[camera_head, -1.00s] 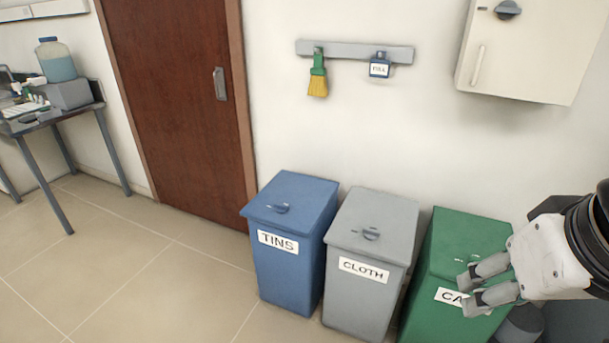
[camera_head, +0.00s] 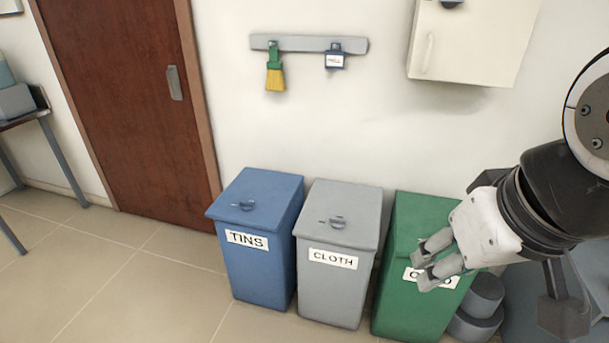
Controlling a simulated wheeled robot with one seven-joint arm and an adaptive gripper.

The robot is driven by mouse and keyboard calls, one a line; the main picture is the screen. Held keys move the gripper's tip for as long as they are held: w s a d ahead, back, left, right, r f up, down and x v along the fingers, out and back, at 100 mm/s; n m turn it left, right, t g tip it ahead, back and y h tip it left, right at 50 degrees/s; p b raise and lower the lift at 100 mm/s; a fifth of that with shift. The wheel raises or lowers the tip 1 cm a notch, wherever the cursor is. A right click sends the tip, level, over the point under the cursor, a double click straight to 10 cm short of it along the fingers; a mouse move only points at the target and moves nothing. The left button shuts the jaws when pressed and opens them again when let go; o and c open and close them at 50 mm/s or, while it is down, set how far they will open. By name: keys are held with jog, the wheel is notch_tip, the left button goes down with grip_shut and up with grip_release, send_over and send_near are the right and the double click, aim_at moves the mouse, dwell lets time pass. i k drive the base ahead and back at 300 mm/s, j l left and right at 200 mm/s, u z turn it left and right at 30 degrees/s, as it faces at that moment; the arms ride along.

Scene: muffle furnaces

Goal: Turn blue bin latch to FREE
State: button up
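The blue bin (camera_head: 253,270) stands on the floor at the left of a row of three and has a label reading TINS. Its latch (camera_head: 245,205) is a small dark knob on the sloping lid, with a small pale mark beside it; the lettering is too small to read. My gripper (camera_head: 422,270) is in front of the green bin (camera_head: 405,312), to the right of the blue bin and well apart from it. Its two grey fingers are spread with a gap between them, and nothing shows in it. It partly covers the green bin's label.
A grey bin (camera_head: 330,290) labelled CLOTH stands between the blue and green bins, with its own lid knob. A rail (camera_head: 305,44) with a brush and a blue tag, and a white cabinet (camera_head: 470,45), hang on the wall. Floor (camera_head: 150,290) before the blue bin is clear.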

aim_at(246, 204)
jog(key=k+z, duration=0.15)
jog(key=z, duration=0.55)
jog(key=i+j+u, duration=0.15)
jog(key=i+j, duration=0.15)
jog(key=j, duration=0.3)
jog(key=i+j+u, duration=0.15)
jog(key=i+j, duration=0.15)
jog(key=j, duration=0.3)
jog(key=i+j+u, duration=0.15)
jog(key=i+j, duration=0.2)
jog(key=j, duration=0.2)
jog(key=i+j+u, duration=0.15)
jog(key=i+j, duration=0.2)
jog(key=j, duration=0.2)
